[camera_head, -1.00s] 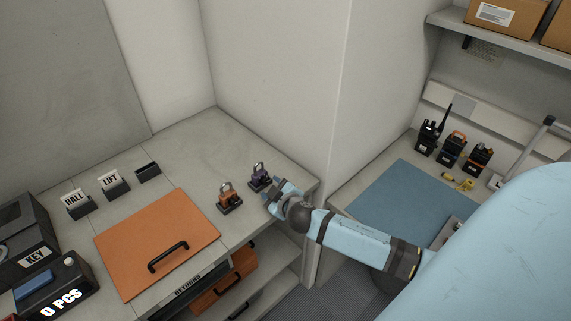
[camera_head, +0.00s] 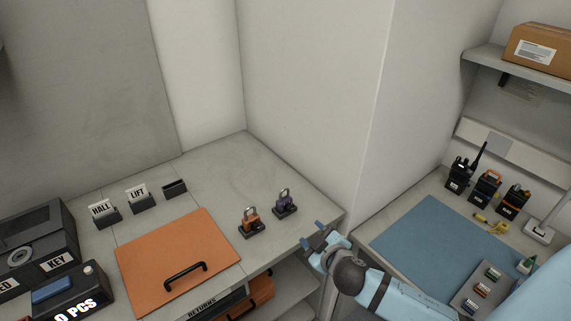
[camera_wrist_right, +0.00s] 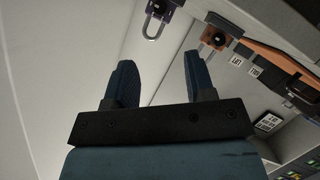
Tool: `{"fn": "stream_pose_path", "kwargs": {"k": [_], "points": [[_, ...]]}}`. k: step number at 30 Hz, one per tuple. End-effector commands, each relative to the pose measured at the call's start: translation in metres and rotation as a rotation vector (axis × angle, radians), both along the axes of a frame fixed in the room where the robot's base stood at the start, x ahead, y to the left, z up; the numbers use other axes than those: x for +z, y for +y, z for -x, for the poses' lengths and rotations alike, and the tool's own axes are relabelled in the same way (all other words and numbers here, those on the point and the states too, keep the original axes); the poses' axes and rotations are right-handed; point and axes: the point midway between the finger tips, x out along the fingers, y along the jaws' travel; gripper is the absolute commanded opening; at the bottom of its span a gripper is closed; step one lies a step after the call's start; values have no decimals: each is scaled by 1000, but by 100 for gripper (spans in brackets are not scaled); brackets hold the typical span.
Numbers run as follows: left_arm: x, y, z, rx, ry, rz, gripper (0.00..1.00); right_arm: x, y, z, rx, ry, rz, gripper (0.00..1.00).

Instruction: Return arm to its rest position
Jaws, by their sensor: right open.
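My right gripper (camera_head: 327,236) is open and empty near the front right corner of the left counter in the head view. Its two blue fingers (camera_wrist_right: 160,80) stand apart in the right wrist view, with nothing between them. A purple padlock (camera_head: 285,204) and an orange padlock (camera_head: 250,222) stand on dark bases to the left of the gripper, apart from it. The purple padlock (camera_wrist_right: 160,14) and the orange one (camera_wrist_right: 214,38) also show at the top of the right wrist view. My left gripper is in neither view.
An orange panel with a black handle (camera_head: 178,262) lies on the left counter (camera_head: 225,165), beside the HALL (camera_head: 103,212) and LIFT (camera_head: 140,199) card holders. A wall corner stands behind the gripper. The right counter holds a blue mat (camera_head: 425,243) and several radios (camera_head: 486,187).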

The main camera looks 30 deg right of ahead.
Motion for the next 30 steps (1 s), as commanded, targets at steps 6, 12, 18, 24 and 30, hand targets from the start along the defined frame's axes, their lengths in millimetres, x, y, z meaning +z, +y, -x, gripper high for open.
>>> {"fn": "stream_pose_path", "kwargs": {"k": [6,12,18,24,30], "points": [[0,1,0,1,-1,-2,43,-4,3,2,3,9,-10,50],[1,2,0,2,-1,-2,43,-60,49,47,69,148,-184,50],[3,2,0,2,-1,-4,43,-109,116,112,126,267,-448,50],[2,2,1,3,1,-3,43,-122,144,139,130,289,-570,50],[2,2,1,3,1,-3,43,-122,144,139,130,289,-570,50]]}}
